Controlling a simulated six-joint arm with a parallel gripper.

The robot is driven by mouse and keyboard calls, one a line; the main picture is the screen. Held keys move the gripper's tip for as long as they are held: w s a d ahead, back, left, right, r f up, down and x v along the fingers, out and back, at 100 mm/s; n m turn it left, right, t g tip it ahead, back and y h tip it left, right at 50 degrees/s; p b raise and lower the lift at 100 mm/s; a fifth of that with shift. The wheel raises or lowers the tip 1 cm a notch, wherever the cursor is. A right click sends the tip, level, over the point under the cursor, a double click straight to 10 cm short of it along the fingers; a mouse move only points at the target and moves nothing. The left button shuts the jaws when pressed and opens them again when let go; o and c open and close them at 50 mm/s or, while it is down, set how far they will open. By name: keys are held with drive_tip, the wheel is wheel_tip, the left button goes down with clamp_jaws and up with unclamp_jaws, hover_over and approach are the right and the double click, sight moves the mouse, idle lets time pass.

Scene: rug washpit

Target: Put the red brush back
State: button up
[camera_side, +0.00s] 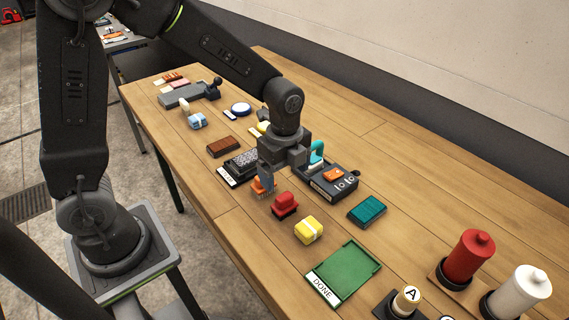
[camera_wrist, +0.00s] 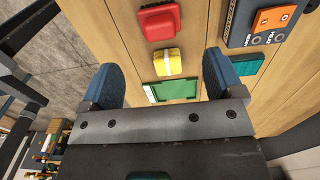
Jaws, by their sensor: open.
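The red brush (camera_side: 285,204), a red block with a raised grip and a dark underside, stands on the wooden table just right of my gripper (camera_side: 266,178). In the wrist view the red brush (camera_wrist: 159,22) lies at the top, beyond the fingertips and apart from them. My gripper (camera_wrist: 160,78) is open, with nothing visible between its two blue-grey fingers. It hangs low over the table in the side view, partly hiding an orange piece (camera_side: 264,187). A black tray with a white label (camera_side: 229,177) and dark bristly contents lies left of my gripper.
A yellow block with a white band (camera_side: 308,230) and a green tray marked DONE (camera_side: 343,273) lie nearer the front. A dark box with an orange part (camera_side: 333,183) and a teal block (camera_side: 366,210) stand to the right. Red and white spools (camera_side: 467,257) stand at lower right.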

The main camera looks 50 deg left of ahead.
drive_tip(key=shift+r, duration=0.9)
drive_tip(key=s+a+r+n+t, duration=0.1)
drive_tip(key=s+r+n+t, duration=0.1)
drive_tip(key=s+r+n, duration=0.4)
drive_tip(key=s+a+r+n+t, duration=0.2)
drive_tip(key=s+r+n, duration=0.5)
drive_tip(key=n, duration=0.5)
drive_tip(key=shift+s+a+t, duration=0.3)
drive_tip(key=shift+s+t, duration=0.5)
drive_tip(key=shift+s, duration=0.05)
